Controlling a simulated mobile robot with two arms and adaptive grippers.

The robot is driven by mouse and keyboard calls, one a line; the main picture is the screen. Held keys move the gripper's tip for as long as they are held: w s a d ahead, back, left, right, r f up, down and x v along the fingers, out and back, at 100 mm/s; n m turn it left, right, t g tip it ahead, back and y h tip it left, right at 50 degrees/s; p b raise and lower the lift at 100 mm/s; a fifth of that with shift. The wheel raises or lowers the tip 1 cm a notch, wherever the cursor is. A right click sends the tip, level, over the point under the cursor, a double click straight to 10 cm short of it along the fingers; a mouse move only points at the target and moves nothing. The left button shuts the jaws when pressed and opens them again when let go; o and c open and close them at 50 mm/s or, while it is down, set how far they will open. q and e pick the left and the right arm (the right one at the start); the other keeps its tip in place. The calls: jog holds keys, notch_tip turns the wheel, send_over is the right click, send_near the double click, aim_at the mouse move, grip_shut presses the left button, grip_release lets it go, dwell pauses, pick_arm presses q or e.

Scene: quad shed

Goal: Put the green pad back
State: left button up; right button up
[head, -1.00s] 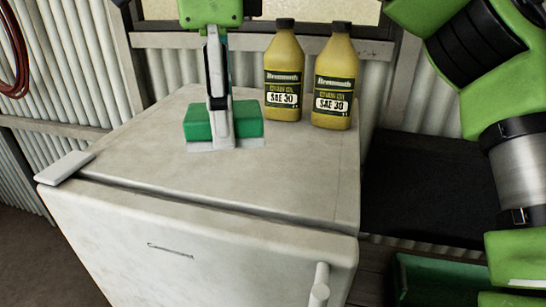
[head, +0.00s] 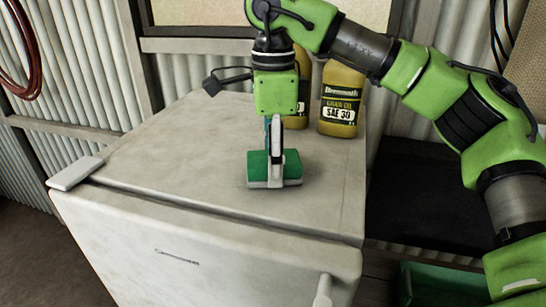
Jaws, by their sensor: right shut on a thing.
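The green pad (head: 258,165) is over the front middle part of the white fridge top (head: 180,150). It has a pale strip along its lower edge. My right gripper (head: 276,168) points straight down and is shut on the pad, with a finger crossing its front face and hiding its middle. The pad looks level and very near the fridge top; I cannot tell whether it touches. My left gripper is not in view.
Two yellow chain oil bottles stand at the back right of the fridge top: one in plain view (head: 341,100), one mostly behind my right arm (head: 300,85). A pale flat piece (head: 75,173) lies at the left front corner. A green bin (head: 440,285) is low at right.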

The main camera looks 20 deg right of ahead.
jog(key=shift+a+f, duration=0.1)
jog(key=shift+f, duration=0.05)
jog(key=o, duration=1.1)
jog(key=shift+o, duration=0.2)
jog(key=shift+r, duration=0.75)
notch_tip(320, 180, up, 11)
jog(key=p, duration=0.1)
